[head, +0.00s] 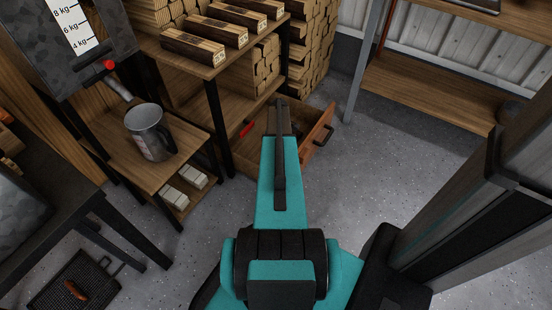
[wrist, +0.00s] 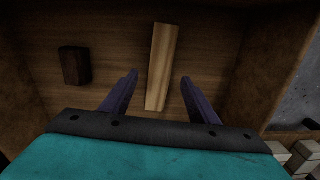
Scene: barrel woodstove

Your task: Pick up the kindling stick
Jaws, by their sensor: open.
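The kindling stick (wrist: 162,66) is a pale, slim piece of wood lying on the brown floor of an open drawer in the wrist view. My gripper (wrist: 158,84) is open, with one dark finger on each side of the stick's near part. The fingers stand apart from the stick, with a gap on both sides. In the head view my teal arm reaches into the open drawer (head: 318,141) under the shelf, and it hides the stick and the fingertips.
A small dark block (wrist: 74,66) lies in the drawer left of the stick. Drawer walls enclose the gripper closely. Above is a wooden shelf (head: 214,62) with labelled wood blocks. A metal jug (head: 150,132) stands on a low table at left. Floor at right is clear.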

